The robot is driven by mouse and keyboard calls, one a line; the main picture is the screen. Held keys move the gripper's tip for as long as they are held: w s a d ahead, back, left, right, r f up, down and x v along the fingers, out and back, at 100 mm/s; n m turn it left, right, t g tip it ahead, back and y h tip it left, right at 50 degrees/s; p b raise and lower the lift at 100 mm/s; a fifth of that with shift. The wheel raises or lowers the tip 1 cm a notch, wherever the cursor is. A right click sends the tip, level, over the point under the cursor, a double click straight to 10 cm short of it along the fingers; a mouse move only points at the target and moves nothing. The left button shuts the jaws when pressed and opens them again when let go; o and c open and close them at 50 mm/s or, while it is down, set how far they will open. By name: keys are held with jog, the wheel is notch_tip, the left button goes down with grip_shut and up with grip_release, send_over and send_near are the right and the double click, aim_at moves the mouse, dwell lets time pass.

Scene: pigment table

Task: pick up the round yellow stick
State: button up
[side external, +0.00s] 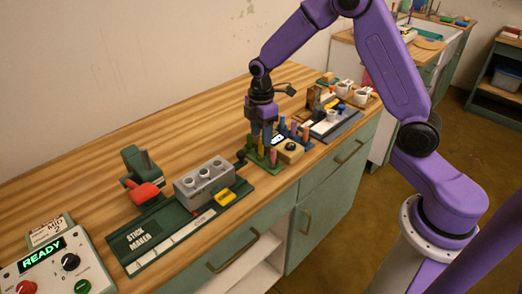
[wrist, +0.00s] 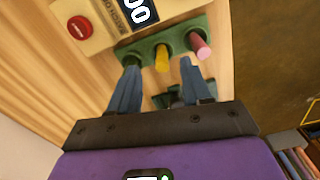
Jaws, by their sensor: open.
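The round yellow stick (wrist: 161,58) stands in a green rack (wrist: 147,46) in the wrist view. A pink stick (wrist: 200,45) stands in the same rack to its right. My gripper (wrist: 159,66) is open, with one finger on each side of the yellow stick in the picture. No contact between the fingers and the stick shows, and I cannot tell their height against it. In the side external view my gripper (side external: 262,138) points down over the green rack (side external: 256,162). I cannot pick out the yellow stick there.
A cream device with a red button (wrist: 80,27) and a display lies beside the rack. A dark green stick maker (side external: 138,238) with a grey block (side external: 205,184) stands left of the rack. White cups (side external: 343,87) and a dark tray stand beyond. The wooden top behind is clear.

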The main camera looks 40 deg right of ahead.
jog(key=shift+s+a+f, duration=0.1)
jog(key=shift+f, duration=2.15)
grip_shut()
jog(key=shift+r, duration=0.15)
jog(key=shift+r, duration=0.6)
jog(key=s+r, duration=0.1)
jog(key=r, duration=0.1)
jog(key=s+r, duration=0.2)
jog(key=r, duration=0.1)
jog(key=s+r, duration=0.2)
jog(key=r, duration=0.1)
jog(key=shift+s, duration=0.1)
jog(key=s+r, duration=0.3)
jog(key=s, duration=0.5)
jog(key=shift+s+d+r, duration=0.3)
jog(key=shift+s+d, duration=0.05)
jog(key=shift+s, duration=0.05)
